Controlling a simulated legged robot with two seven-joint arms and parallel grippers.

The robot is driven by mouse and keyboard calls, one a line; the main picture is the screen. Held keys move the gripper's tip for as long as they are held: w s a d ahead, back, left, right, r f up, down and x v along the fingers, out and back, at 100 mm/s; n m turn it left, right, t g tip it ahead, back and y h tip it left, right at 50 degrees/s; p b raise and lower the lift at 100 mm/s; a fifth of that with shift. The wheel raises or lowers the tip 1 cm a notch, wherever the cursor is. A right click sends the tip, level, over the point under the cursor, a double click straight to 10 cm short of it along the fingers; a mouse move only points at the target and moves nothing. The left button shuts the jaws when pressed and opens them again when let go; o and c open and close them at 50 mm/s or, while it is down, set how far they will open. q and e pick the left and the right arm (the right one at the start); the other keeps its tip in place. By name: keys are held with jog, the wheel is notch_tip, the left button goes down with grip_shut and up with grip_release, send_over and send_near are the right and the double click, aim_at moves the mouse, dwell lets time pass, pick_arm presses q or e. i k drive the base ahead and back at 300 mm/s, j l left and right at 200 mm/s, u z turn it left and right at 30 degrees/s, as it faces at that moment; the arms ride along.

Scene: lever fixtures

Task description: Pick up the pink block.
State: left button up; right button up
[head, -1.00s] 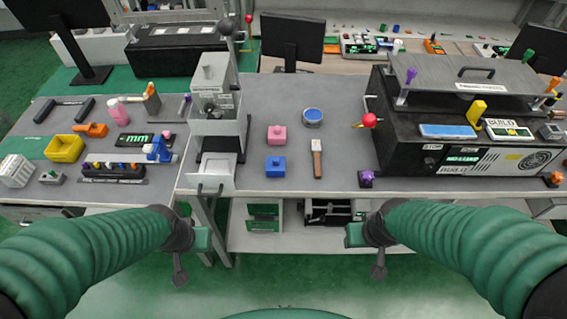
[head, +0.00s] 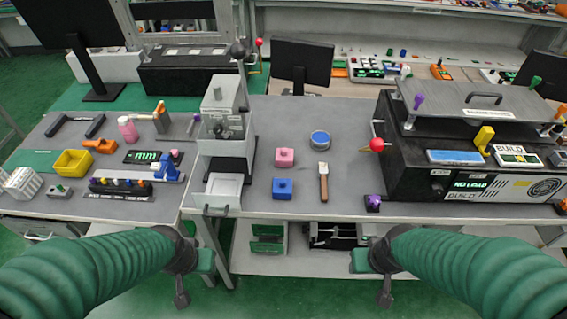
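The pink block (head: 285,157) sits on the grey table, a small block with a knob on top. It stands just behind a similar blue block (head: 283,188), with a gap between them. My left gripper (head: 182,290) hangs below and in front of the table's front edge, left of the pink block. My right gripper (head: 384,290) hangs in front of the edge too, to the right of the block. Both are away from the blocks and seem to hold nothing. Their fingers are too small and dark to tell open from shut.
A brush (head: 323,182) and a round blue-topped tin (head: 320,139) lie right of the blocks. A grey lever press (head: 222,125) stands to the left, and a black machine (head: 470,165) with a red-knobbed lever to the right. The grey table (head: 255,165) is clear around the blocks.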

aim_at(281, 161)
jog(key=i+j+u, duration=0.5)
jog(key=i+j, duration=0.4)
jog(key=j, duration=0.1)
